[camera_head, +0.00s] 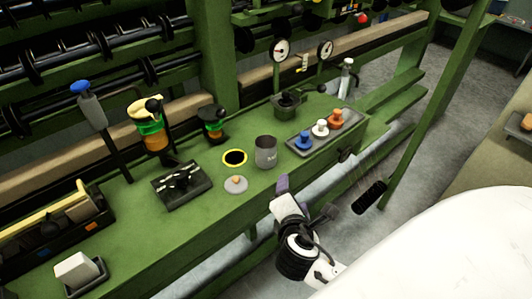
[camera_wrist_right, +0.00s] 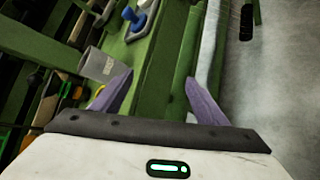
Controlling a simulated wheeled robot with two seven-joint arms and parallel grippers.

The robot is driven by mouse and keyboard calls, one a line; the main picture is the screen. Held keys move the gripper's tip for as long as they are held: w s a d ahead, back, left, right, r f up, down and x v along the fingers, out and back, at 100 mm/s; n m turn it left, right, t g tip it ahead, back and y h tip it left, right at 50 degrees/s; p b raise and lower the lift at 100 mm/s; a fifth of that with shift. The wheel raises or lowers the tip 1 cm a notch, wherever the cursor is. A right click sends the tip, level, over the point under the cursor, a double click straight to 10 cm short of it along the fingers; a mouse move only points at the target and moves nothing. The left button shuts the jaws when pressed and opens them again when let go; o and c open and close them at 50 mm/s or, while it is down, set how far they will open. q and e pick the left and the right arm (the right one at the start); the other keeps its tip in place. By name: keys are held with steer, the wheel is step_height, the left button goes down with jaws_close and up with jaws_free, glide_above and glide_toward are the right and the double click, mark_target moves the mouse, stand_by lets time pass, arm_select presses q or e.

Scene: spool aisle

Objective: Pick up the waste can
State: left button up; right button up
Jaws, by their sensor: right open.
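The waste can (camera_head: 265,153) is a grey, open-topped cylinder with small lettering. It stands upright on the green bench, near its front edge. In the right wrist view the can (camera_wrist_right: 98,64) appears tilted at the upper left, just beyond the left finger. My right gripper (camera_head: 284,186) is just in front of and below the can in the head view, apart from it. In the wrist view its two purple fingers (camera_wrist_right: 159,78) are spread wide, with only green bench edge between them. My left gripper is not in view.
Dial gauges (camera_head: 281,50) stand behind. A black-handled item (camera_head: 370,197) is right of my gripper.

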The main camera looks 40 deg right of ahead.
mark_target(266, 154)
steer(key=w+r+n+t, duration=0.1)
steer(key=w+n+t, duration=0.1)
steer(key=n, duration=0.2)
steer(key=w+a+r+n+t, duration=0.1)
steer(key=w+r+n+t, duration=0.1)
steer(key=w+n, duration=0.1)
steer(key=w+r+n+t, duration=0.2)
steer(key=w+n, duration=0.1)
steer(key=n, duration=0.2)
steer(key=shift+w+a+r+n+h, duration=0.1)
steer(key=shift+a+r+n+h, duration=0.2)
steer(key=shift+h, duration=0.1)
steer(key=shift+n, duration=0.5)
steer(key=x, duration=0.4)
steer(key=shift+w+a+r, duration=0.15)
steer(key=shift+w+r, duration=0.05)
steer(key=shift+w, duration=0.15)
steer(key=shift+r+x, duration=0.2)
steer(key=shift+x, duration=2.8)
steer(key=shift+s, duration=0.1)
steer(key=c, duration=1.2)
steer(key=shift+c, duration=0.4)
steer(key=shift+r, duration=0.15)
